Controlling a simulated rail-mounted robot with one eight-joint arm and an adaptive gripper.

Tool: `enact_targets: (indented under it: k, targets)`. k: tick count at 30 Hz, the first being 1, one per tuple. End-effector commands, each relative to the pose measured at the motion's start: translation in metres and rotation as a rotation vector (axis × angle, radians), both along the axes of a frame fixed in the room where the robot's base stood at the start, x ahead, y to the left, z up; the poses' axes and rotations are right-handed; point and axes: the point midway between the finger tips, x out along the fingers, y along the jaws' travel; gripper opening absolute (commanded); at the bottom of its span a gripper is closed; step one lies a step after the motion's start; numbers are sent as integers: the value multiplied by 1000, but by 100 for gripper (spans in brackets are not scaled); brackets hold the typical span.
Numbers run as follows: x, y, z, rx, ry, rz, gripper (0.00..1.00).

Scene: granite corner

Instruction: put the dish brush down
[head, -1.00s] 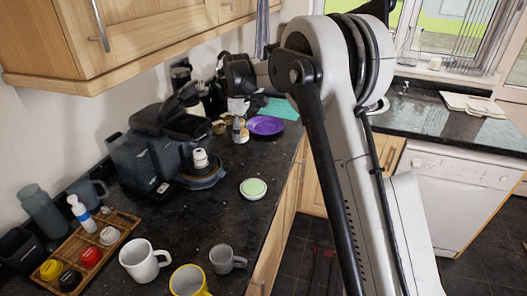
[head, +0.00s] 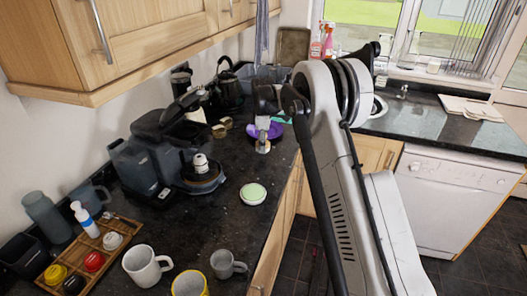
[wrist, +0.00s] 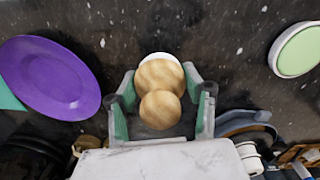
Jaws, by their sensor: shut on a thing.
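The dish brush has a round wooden body with a knob and a pale underside. It shows in the wrist view (wrist: 160,78) between my fingers and in the head view (head: 263,147) below my gripper. My gripper (wrist: 163,99) is shut on the dish brush, one finger on each side. In the head view my gripper (head: 263,130) is over the dark counter (head: 225,215), in front of the purple plate. I cannot tell whether the brush's underside touches the counter.
A purple plate (wrist: 55,78) lies left of the brush in the wrist view, and a pale green round dish (wrist: 298,50) lies right. The coffee machine (head: 165,150) stands left of my gripper. Dark counter between brush and green dish (head: 253,194) is clear.

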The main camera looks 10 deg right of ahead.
Motion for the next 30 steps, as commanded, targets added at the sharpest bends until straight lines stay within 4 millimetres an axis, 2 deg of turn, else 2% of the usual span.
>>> enact_targets:
  k: [5,12,24,25,29,30]
  targets:
    - [1,-2,-10,0,0,1,6]
    - [0,-2,-39,0,0,0,6]
    - [0,-2,-46,0,0,0,6]
    - [0,-2,-46,0,0,0,45]
    - [0,-2,-44,0,0,0,63]
    - [0,-2,-44,0,0,0,63]
